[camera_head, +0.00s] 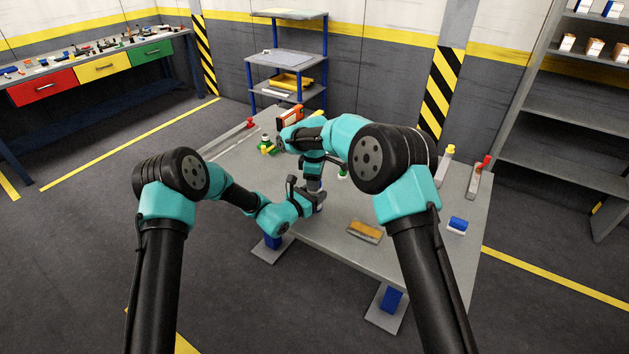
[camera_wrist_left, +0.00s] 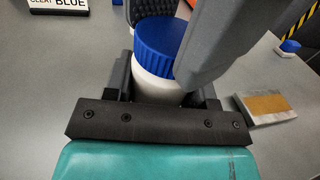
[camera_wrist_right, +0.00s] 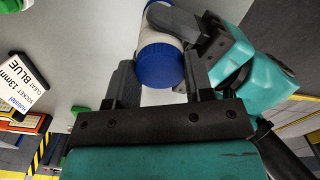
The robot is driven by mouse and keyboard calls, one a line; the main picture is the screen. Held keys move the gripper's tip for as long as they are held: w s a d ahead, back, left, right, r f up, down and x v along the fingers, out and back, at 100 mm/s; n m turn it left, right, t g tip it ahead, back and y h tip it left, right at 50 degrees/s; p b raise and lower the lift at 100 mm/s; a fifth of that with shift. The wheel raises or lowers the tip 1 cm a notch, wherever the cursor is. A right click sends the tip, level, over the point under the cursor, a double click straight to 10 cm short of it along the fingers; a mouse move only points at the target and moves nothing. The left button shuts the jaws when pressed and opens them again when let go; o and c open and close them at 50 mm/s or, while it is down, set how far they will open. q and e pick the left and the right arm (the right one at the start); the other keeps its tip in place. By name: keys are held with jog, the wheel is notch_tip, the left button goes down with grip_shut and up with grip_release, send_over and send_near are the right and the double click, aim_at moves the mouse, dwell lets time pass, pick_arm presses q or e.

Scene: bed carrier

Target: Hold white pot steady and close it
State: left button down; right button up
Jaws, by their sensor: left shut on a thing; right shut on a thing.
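The white pot (camera_wrist_left: 156,88) stands between the fingers of my left gripper (camera_head: 305,196), which is shut on its body. A ribbed blue lid (camera_wrist_left: 158,42) sits on top of the pot and looks straight, with no clear gap. My right gripper (camera_head: 312,166) comes from above and is shut on the lid. In the right wrist view the blue lid (camera_wrist_right: 160,66) lies between the right fingers, with the white body and left gripper behind it. In the head view the grippers hide most of the pot, and the lid is hard to make out.
The grey table (camera_head: 300,240) carries a tan block (camera_head: 365,231) and a small blue-and-white item (camera_head: 457,225) at the right. A green-and-yellow object (camera_head: 266,146) and an orange box (camera_head: 291,115) stand at the back. A printed label (camera_wrist_right: 22,88) shows beside my right gripper. The front middle is clear.

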jog(key=m, duration=1.1)
jog(key=shift+m, duration=0.3)
jog(key=o, duration=1.1)
notch_tip(320, 180, up, 12)
jog(key=shift+f, duration=0.1)
